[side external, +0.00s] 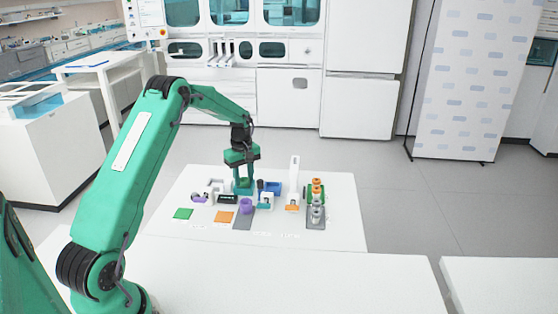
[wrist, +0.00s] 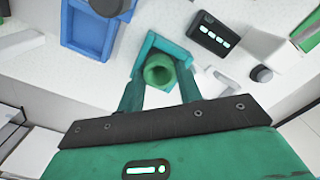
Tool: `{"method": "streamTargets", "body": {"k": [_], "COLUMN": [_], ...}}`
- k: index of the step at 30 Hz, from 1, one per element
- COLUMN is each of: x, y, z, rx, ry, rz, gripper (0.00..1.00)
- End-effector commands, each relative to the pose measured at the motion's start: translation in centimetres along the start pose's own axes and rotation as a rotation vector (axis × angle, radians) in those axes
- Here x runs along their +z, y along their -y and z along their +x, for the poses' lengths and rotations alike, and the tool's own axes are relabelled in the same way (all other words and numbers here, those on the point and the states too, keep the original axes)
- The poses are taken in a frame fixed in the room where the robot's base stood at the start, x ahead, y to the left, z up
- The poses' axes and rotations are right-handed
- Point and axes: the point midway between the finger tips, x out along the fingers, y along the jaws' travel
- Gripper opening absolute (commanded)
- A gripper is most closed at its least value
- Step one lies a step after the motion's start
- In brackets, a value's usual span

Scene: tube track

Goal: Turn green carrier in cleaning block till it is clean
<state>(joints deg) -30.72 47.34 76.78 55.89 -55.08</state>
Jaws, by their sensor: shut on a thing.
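The green carrier (wrist: 159,84), a round ring-shaped piece with a dark hollow, sits between the two teal fingers of my gripper (wrist: 160,77) in the wrist view. My gripper is shut on it. Just beyond is a teal block (wrist: 150,42) with raised walls around the carrier; it looks like the cleaning block. In the side view my gripper (side external: 243,178) points down at the teal block (side external: 243,190) near the back of the white board. The carrier is hidden there. I cannot tell how clean the carrier is.
A black device with several lit marks (wrist: 208,40) stands close to the right of the block in the wrist view. A blue tray (wrist: 92,30) is to the left. In the side view, an orange pad (side external: 224,217), a green pad (side external: 183,213) and a purple cup (side external: 246,204) lie in front.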

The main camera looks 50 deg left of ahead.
Motion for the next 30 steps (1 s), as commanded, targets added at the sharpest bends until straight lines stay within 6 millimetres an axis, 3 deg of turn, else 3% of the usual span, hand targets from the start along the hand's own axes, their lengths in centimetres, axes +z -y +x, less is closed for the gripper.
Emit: {"method": "streamTargets", "body": {"k": [15, 30], "x": [0.00, 0.00], "y": [-0.01, -0.01], "z": [-0.01, -0.01], "rx": [0.000, 0.000], "ry": [0.000, 0.000], "rz": [-0.386, -0.405], "gripper": [0.20, 0.20]}}
